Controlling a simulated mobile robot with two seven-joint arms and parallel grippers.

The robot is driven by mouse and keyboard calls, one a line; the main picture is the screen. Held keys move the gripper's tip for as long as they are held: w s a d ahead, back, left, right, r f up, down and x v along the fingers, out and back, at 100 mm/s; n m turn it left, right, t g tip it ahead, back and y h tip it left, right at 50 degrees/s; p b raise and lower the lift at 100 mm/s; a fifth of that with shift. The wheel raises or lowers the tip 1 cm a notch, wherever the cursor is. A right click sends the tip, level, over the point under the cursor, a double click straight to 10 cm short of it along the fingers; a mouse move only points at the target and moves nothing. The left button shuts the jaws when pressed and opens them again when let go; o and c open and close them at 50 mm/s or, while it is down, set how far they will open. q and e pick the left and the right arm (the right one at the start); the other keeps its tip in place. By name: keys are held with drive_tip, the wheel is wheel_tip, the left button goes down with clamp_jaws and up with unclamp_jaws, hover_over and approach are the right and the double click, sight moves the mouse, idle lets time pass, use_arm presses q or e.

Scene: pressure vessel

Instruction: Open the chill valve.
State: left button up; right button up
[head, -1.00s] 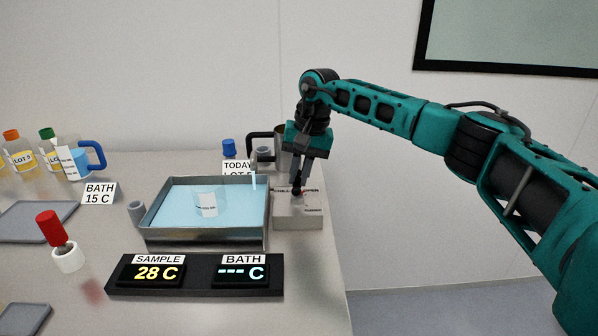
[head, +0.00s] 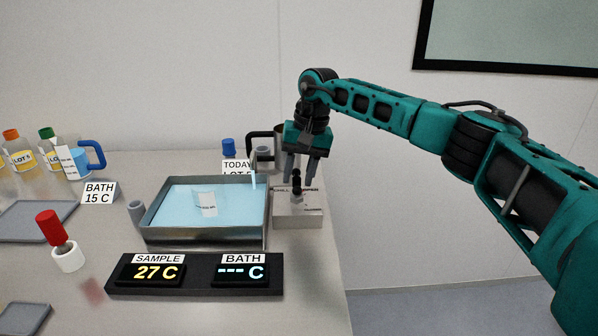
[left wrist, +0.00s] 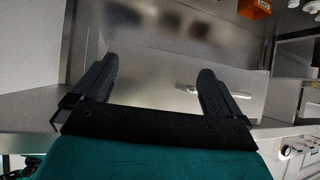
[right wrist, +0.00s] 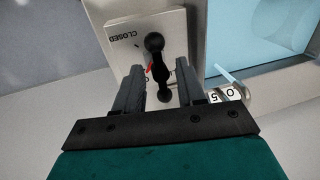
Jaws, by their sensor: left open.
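The chill valve (head: 298,215) is a pale block at the right end of the bath, with a black lever (right wrist: 157,65) on top. In the right wrist view its plate reads CLOSED, and the other lettering is partly hidden. A red mark shows beside the lever. My right gripper (head: 300,178) is above the valve, its fingers apart on either side of the lever; it also shows in the right wrist view (right wrist: 160,90). A pale blue stream (head: 254,180) runs into the bath tray (head: 205,238). My left gripper (left wrist: 155,90) is open and empty, away from the valve.
A beaker (head: 206,204) stands in the bath. The display (head: 195,275) reads SAMPLE 27 C and BATH dashes. A metal jug (head: 282,142) stands behind the valve. The table's right edge is close to the valve. A red-topped item (head: 48,226) stands at left.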

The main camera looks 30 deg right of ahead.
drive_tip(key=shift+r, duration=0.1)
wheel_tip(320, 180, up, 12)
drive_tip(key=s+d, duration=0.1)
drive_tip(key=d, duration=0.1)
drive_tip(key=shift+d+r, duration=0.2)
drive_tip(key=shift+r, duration=0.05)
idle(0.6)
